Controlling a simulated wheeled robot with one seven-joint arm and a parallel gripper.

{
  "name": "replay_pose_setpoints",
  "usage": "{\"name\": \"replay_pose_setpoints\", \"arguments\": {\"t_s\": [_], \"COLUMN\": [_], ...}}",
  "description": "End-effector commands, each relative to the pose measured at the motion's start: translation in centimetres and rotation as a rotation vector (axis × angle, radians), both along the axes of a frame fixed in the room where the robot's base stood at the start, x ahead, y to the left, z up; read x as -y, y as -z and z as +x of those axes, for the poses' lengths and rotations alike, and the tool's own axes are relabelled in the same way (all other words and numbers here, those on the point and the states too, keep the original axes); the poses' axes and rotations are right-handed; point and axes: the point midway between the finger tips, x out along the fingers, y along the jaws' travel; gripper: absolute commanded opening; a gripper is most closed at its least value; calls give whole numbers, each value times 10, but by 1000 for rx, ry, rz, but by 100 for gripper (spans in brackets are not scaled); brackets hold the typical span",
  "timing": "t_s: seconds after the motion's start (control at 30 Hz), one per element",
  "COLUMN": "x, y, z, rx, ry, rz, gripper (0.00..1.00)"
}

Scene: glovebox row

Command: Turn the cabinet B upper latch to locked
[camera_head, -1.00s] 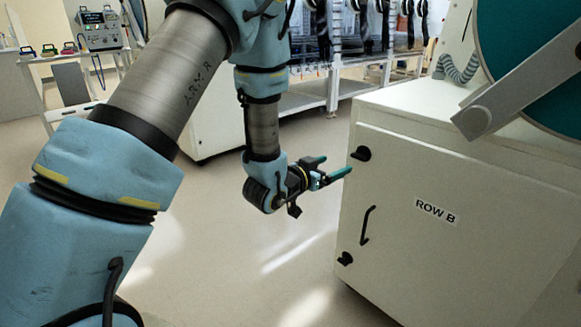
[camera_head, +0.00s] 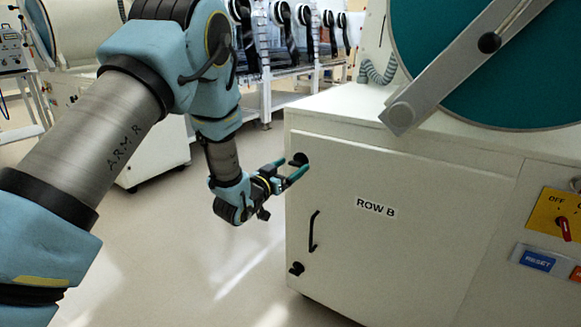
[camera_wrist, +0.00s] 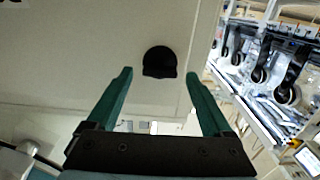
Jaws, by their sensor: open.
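The cabinet B door (camera_head: 350,215) carries a "ROW B" label and faces me in the head view. Its upper latch (camera_head: 299,159) is a black knob at the door's upper left corner. In the wrist view the latch (camera_wrist: 160,62) is a dark rounded shape ahead of the fingers, roughly centred between them. My gripper (camera_head: 291,172) is open, with green fingers pointing at the latch. In the wrist view my gripper (camera_wrist: 160,82) has a clear gap between its fingertips, and the latch appears beyond them. I cannot tell whether a finger touches it.
A black door handle (camera_head: 313,232) and a lower latch (camera_head: 296,268) sit below on the same door. A yellow switch panel (camera_head: 560,215) and a blue reset button (camera_head: 538,261) are at the right. Floor left of the cabinet is clear.

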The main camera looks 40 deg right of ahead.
Motion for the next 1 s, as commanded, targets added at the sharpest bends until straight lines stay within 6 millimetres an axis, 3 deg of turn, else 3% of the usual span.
{"name": "replay_pose_setpoints", "arguments": {"t_s": [0.33, 1.0], "x": [4, 4], "y": [0, 0], "z": [1, 1], "rx": [0, 0], "ry": [-1, 0], "rz": [1, 1], "gripper": [85, 10]}}
